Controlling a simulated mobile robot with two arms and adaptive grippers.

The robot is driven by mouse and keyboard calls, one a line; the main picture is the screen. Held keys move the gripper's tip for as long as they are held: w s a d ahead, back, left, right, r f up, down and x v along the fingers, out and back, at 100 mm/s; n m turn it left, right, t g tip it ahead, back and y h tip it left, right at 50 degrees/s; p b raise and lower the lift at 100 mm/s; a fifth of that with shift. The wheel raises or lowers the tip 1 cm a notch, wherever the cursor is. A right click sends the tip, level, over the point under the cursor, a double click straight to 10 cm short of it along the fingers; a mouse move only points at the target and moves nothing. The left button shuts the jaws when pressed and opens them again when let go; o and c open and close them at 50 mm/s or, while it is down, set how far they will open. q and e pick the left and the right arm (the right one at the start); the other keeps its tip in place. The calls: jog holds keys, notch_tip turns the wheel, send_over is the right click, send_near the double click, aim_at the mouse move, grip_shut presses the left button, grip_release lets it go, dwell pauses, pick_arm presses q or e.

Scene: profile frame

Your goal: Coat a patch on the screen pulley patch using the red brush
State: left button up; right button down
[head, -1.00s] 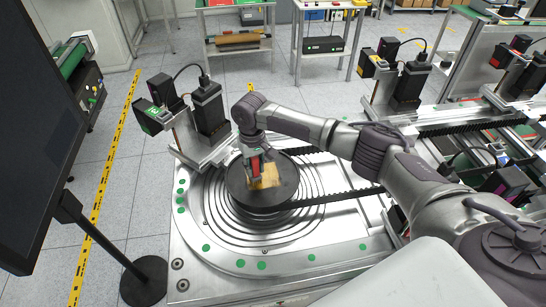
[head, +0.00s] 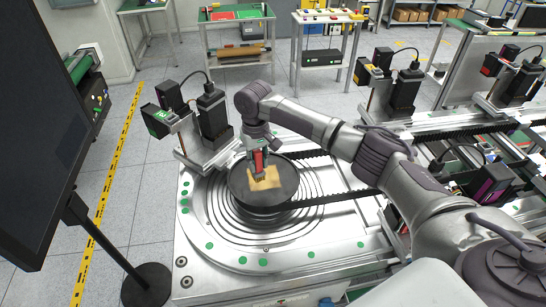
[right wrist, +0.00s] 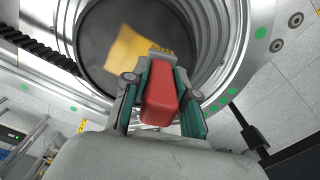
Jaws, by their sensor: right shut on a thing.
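The screen pulley (head: 282,199) is a dark round disc on the silver machine. A tan-yellow patch (head: 268,183) lies on its top; it also shows in the right wrist view (right wrist: 128,50). My right gripper (head: 257,160) is over the pulley, shut on the red brush (right wrist: 160,95). The brush points down, with its yellowish bristles (right wrist: 160,50) at the edge of the patch in the wrist view. I cannot tell whether the bristles touch the patch. My left gripper is not in view.
A black belt (head: 340,199) runs from the pulley to the right. Black camera-like units on a bracket (head: 205,150) stand close behind and left of the pulley. A dark screen (head: 50,120) on a stand fills the left side. Carts (head: 240,55) stand at the back.

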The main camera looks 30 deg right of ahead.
jog(key=shift+s+a+r, duration=0.1)
jog(key=shift+r, duration=0.95)
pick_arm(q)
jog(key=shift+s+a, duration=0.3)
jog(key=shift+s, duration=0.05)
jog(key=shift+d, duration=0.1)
pick_arm(e)
jog(key=shift+f, duration=0.1)
